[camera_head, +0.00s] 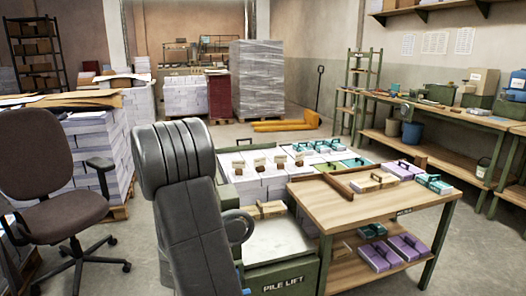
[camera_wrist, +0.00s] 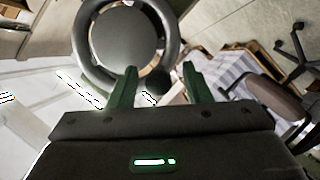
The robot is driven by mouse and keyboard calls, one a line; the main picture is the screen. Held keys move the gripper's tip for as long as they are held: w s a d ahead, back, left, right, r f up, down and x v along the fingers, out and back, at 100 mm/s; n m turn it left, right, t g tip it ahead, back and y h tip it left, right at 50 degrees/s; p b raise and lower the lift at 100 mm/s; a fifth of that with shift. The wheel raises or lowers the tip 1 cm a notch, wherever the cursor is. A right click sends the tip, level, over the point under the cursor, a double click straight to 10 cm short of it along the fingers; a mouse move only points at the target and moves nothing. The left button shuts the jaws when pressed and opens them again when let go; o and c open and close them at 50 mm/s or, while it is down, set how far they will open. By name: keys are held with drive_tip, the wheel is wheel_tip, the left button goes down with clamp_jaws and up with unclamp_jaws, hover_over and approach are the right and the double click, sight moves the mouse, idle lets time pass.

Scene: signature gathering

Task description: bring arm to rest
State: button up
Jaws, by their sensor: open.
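My gripper (camera_wrist: 160,76) shows in the wrist view with its two green fingers apart. In the head view my dark grey arm rises in the foreground, folded at a thick ribbed joint, and the gripper cannot be seen there. The arm hides part of the pile lift (camera_head: 290,278) and the floor behind it.
A wooden table (camera_head: 345,212) with teal and purple bundles stands to the right of my arm. An office chair (camera_head: 55,215) is at left, by paper stacks (camera_head: 98,150). A workbench (camera_head: 450,112) lines the right wall. Floor at the right front (camera_head: 470,250) is clear.

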drive_tip(key=shift+w+f, duration=0.15)
drive_tip(key=shift+w, duration=0.5)
drive_tip(key=shift+s, duration=0.15)
